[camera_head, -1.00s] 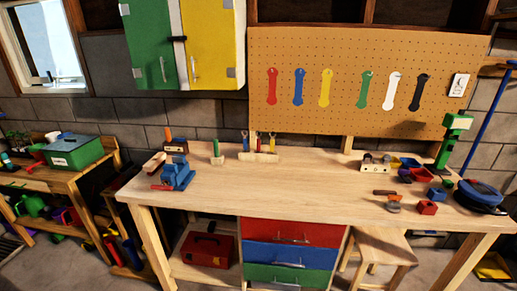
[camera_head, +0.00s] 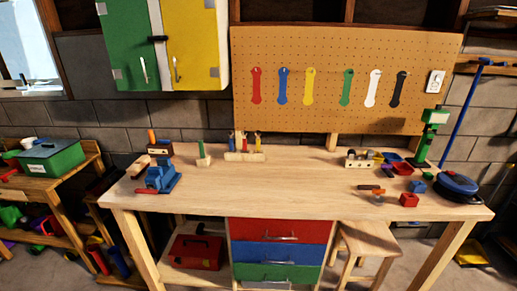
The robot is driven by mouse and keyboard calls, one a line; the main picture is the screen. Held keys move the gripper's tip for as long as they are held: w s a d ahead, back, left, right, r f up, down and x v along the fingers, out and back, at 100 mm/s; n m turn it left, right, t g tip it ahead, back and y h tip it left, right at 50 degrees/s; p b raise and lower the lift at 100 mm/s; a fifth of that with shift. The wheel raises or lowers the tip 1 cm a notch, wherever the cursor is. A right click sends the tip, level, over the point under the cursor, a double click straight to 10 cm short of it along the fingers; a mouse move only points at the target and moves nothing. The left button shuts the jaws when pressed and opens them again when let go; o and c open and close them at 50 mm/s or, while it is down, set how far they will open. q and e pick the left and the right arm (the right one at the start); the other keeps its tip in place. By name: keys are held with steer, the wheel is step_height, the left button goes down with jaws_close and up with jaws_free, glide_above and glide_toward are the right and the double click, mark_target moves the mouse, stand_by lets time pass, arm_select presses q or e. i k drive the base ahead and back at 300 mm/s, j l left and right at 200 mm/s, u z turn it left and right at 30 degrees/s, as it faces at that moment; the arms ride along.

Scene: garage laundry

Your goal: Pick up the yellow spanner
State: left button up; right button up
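The yellow spanner (camera_head: 309,86) hangs upright on the tan pegboard (camera_head: 420,60) above the workbench. It is third from the left in a row of spanners, between the blue spanner (camera_head: 283,86) and the green spanner (camera_head: 347,87). Neither of my grippers shows in the head view.
A wooden workbench (camera_head: 290,190) stands below the pegboard. On it are a blue vise (camera_head: 160,178) at left, a tool holder (camera_head: 244,156) at the back, and small blocks, a blue round case (camera_head: 456,186) and a green lamp (camera_head: 430,135) at right. A stool (camera_head: 366,237) stands under its front.

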mark_target(257, 140)
steer(key=i+l, duration=0.15)
steer(key=l, duration=0.15)
steer(key=i+l+u, duration=0.1)
steer(key=l, duration=0.25)
steer(key=i+l, duration=0.25)
steer(key=i+l+u, duration=0.1)
steer(key=l, duration=0.3)
steer(key=i+l, duration=0.15)
steer(key=l, duration=0.2)
steer(key=i+l, duration=0.15)
steer(key=l, duration=0.2)
steer(key=u, duration=0.05)
